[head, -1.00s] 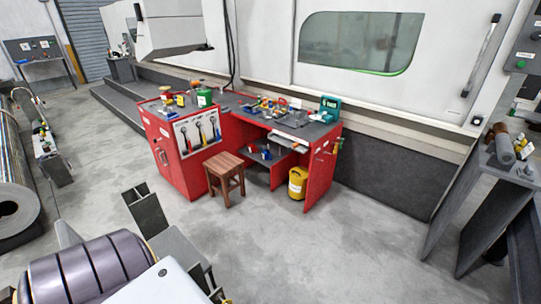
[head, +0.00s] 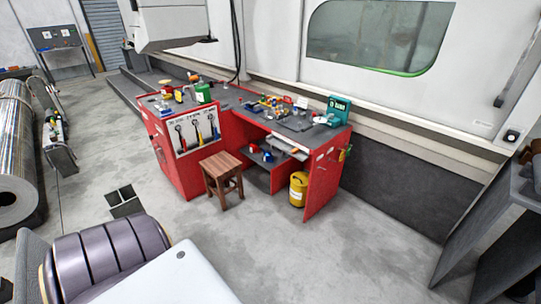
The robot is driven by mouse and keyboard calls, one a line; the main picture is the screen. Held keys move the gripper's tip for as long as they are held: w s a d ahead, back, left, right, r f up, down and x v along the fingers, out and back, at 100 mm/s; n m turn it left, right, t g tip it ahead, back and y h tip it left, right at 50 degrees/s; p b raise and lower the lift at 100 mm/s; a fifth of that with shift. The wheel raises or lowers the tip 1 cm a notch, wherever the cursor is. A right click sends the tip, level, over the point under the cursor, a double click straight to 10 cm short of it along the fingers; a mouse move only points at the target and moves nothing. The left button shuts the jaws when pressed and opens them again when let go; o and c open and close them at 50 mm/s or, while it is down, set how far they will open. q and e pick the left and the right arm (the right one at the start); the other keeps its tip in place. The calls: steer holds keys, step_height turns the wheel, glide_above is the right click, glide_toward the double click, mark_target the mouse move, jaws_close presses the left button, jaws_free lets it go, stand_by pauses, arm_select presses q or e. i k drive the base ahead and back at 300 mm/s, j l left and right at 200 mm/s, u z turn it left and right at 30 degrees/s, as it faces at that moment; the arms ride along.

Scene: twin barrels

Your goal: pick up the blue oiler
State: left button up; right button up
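A small blue item (head: 267,156) lies on the lower shelf under the red workbench, with a red item beside it. Small blue spots also show among the clutter on the bench top. At this size I cannot tell which is the blue oiler. Two dark flat plates (head: 124,202) show just beyond my ribbed arm link at lower left. They look like finger parts of my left gripper, far in front of and apart from the bench. Its opening and any contents cannot be made out. My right gripper is not in view.
The red workbench (head: 320,182) has a cluttered top with a green can (head: 203,93) and a teal case (head: 338,106). A wooden stool (head: 221,178) and a yellow can (head: 298,188) stand at its front. Grey floor before it is clear. A dark stand (head: 500,215) is at right.

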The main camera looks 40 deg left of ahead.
mark_target(267, 156)
steer(key=i+j, duration=0.65)
steer(key=i+j+u, duration=0.05)
steer(key=i, duration=0.05)
